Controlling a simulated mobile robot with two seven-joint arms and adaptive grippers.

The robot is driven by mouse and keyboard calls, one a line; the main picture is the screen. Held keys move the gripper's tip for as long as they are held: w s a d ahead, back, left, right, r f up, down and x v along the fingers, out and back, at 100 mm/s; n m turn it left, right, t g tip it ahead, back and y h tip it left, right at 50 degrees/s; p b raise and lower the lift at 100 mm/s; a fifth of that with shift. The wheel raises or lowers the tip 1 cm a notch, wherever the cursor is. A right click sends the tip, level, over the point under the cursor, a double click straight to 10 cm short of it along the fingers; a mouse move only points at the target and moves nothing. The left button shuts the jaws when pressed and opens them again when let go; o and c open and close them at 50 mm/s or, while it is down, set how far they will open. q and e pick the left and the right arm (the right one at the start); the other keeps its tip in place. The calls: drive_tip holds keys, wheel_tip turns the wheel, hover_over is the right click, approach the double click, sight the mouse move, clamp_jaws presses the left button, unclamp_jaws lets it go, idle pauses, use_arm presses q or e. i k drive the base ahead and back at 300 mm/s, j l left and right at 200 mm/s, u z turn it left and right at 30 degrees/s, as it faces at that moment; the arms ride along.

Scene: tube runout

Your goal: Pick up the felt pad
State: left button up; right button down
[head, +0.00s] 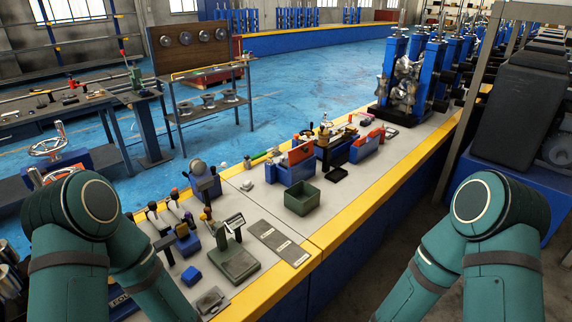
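I cannot single out the felt pad with certainty. A small flat grey piece (210,300) lies at the near end of the bench, beside a blue block (190,276); it may be the pad, but it is too small to tell. A flat dark grey mat (272,236) with pale label strips lies near the yellow edge. My two teal arms come in at the lower left and lower right. Both grippers are outside the picture.
A scale-like device (236,262) and several upright dark-knobbed tools stand left of the mat. A green open box (302,198) and blue bins (290,170) stand farther along the bench. A blue roller machine (405,80) stands at its far end.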

sight(281, 158)
drive_tip(key=i+l+u, duration=0.1)
drive_tip(key=i+l, duration=0.15)
drive_tip(key=l, duration=0.15)
drive_tip(key=i+l+u, duration=0.1)
drive_tip(key=i+l, duration=0.15)
drive_tip(key=i+l+u, duration=0.1)
drive_tip(key=l, duration=0.45)
drive_tip(key=i+l+u, duration=0.1)
drive_tip(key=i+l, duration=0.2)
drive_tip(key=i+l+u, duration=0.1)
drive_tip(key=l, duration=0.45)
drive_tip(key=i+l+u, duration=0.1)
drive_tip(key=i+l, duration=0.15)
drive_tip(key=l, duration=0.25)
drive_tip(key=i+l+u, duration=0.15)
drive_tip(key=l, duration=0.3)
drive_tip(key=i+l+u, duration=0.1)
drive_tip(key=l, duration=0.4)
